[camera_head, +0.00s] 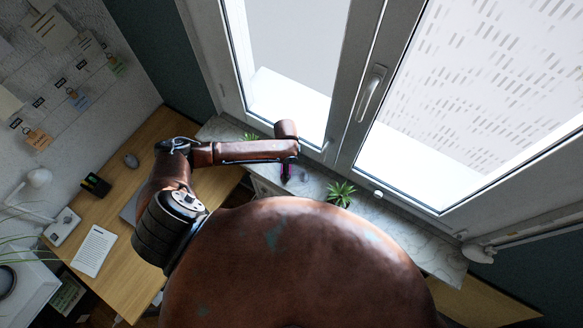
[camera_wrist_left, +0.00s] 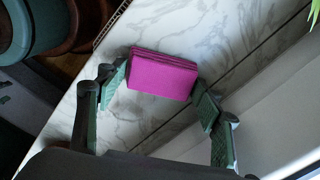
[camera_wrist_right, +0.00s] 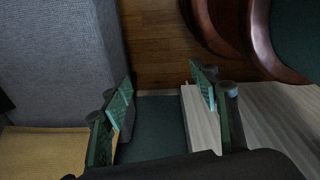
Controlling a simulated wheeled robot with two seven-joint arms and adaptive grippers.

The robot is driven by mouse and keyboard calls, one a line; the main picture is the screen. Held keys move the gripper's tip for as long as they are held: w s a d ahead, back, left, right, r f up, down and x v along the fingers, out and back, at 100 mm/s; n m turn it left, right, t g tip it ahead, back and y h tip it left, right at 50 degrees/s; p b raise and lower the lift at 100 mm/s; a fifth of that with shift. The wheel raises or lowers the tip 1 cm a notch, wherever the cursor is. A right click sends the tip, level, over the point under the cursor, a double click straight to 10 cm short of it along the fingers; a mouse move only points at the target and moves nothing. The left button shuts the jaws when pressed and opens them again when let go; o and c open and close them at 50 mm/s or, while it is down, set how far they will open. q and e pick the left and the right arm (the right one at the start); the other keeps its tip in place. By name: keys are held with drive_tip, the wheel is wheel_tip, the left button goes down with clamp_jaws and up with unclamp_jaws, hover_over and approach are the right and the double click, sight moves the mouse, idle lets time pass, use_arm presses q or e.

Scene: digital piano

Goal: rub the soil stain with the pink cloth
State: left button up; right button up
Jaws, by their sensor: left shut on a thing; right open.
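The pink cloth (camera_wrist_left: 162,76) is a folded magenta block between the fingers of my left gripper (camera_wrist_left: 160,92) in the left wrist view. My left gripper is shut on it, just over the white marble windowsill (camera_wrist_left: 130,115). I cannot tell if the cloth touches the sill. My right gripper (camera_wrist_right: 162,85) is open and empty in the right wrist view, away from the sill.
A potted plant (camera_head: 341,193) stands on the sill to the right of the cloth, and another plant (camera_head: 250,137) to the left. The window frame (camera_head: 345,135) borders the sill. A wooden desk (camera_head: 125,190) with small items lies at the left.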

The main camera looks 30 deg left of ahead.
use_arm(q)
drive_tip(key=shift+a, duration=0.1)
drive_tip(key=shift+w+r, duration=0.1)
drive_tip(key=shift+r, duration=2.9)
use_arm(e)
drive_tip(key=shift+a, duration=0.3)
drive_tip(key=shift+d, duration=0.2)
use_arm(q)
drive_tip(key=shift+r, duration=1.5)
drive_tip(key=shift+f, duration=0.1)
use_arm(e)
drive_tip(key=shift+a, duration=0.35)
